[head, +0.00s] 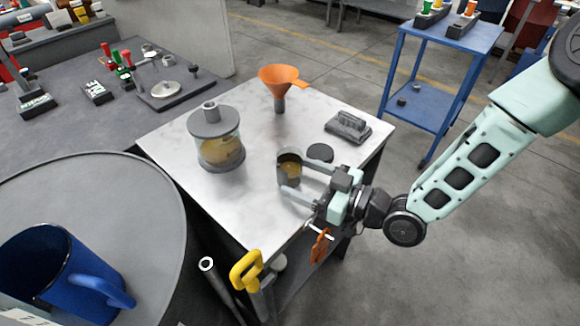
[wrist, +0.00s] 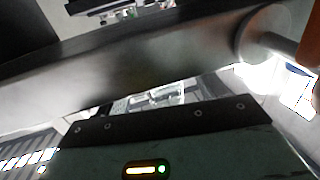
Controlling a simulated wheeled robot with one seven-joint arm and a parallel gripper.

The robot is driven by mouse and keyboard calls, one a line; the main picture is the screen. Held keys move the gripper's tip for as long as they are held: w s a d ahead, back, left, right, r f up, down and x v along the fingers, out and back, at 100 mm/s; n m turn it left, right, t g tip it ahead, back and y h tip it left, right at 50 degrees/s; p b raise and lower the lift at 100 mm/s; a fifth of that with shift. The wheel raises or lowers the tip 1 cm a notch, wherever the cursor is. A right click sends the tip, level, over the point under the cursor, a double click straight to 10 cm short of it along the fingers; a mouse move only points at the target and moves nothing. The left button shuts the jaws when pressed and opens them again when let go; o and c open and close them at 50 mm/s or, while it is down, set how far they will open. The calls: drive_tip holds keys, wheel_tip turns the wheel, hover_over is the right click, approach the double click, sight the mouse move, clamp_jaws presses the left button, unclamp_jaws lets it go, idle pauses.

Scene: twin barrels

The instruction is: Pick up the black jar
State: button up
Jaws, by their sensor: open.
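A small dark jar (head: 289,170), open at the top with something yellowish-brown inside, stands upright on the white marble-look table (head: 185,180). My gripper (head: 294,179) is open and low over the table, coming from the right. Its fingers point left, one behind the jar and one in front. The jar appears to lie between the fingertips; whether either touches it I cannot tell. A flat black disc (head: 320,152), perhaps a lid, lies just behind the upper finger. In the wrist view, a blurred dark grey surface (wrist: 150,75) fills the middle, too close to identify.
A larger glass jar (head: 218,152) with a grey lid stands left of the gripper. An orange funnel (head: 282,78) and a dark grey block (head: 348,127) are farther back. A yellow-handled item (head: 246,270) is at the front edge. The table's left front is clear.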

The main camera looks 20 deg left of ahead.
sight(282, 169)
drive_tip(key=x, duration=0.1)
drive_tip(key=p+x, duration=0.1)
drive_tip(key=x, duration=0.2)
drive_tip(key=shift+a+r, duration=0.15)
drive_tip(key=shift+r, duration=0.1)
drive_tip(key=shift+w+a+f+p, duration=0.15)
drive_tip(key=shift+a+p, duration=0.15)
drive_tip(key=shift+a, duration=0.25)
drive_tip(key=c, duration=1.1)
